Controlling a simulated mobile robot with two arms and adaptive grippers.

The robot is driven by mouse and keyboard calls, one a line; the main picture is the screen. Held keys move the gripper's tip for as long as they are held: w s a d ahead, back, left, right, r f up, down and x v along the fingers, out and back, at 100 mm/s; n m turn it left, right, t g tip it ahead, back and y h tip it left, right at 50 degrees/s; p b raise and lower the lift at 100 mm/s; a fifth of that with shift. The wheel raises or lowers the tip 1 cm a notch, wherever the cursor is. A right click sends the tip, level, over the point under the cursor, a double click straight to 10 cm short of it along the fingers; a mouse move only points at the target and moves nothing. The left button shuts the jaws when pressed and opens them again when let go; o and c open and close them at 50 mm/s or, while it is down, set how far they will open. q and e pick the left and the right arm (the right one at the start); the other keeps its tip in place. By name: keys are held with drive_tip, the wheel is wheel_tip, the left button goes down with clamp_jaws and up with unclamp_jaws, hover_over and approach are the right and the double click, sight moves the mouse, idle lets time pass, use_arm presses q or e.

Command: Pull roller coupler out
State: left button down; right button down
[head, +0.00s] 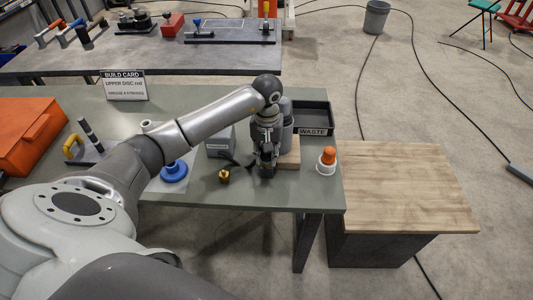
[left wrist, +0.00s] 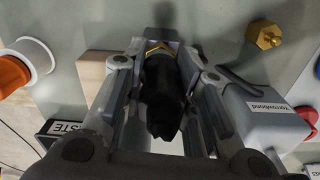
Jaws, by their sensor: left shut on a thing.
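My left gripper (head: 265,168) points down near the front edge of the green table, beside a small wooden block. In the left wrist view its fingers (left wrist: 158,58) are closed around a dark, roughly cylindrical part (left wrist: 162,95) with a thin gold band at its far end. I take this part to be the roller coupler, but no label on it shows. The fingers hide its sides, and I cannot tell what its far end touches. In the head view the gripper mostly covers it. My right gripper is not in view.
A brass fitting (head: 224,176) and a blue disc (head: 174,171) lie left of the gripper. A grey box (head: 220,142) stands behind. The wooden block (head: 291,157), WASTE tray (head: 328,119) and orange-topped white cup (head: 327,161) are to the right. The wooden tabletop (head: 410,185) is bare.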

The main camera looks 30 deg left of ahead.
use_arm(q)
drive_tip(key=shift+r, duration=0.5)
drive_tip(key=shift+r+p, duration=2.2)
drive_tip(key=shift+r, duration=1.9)
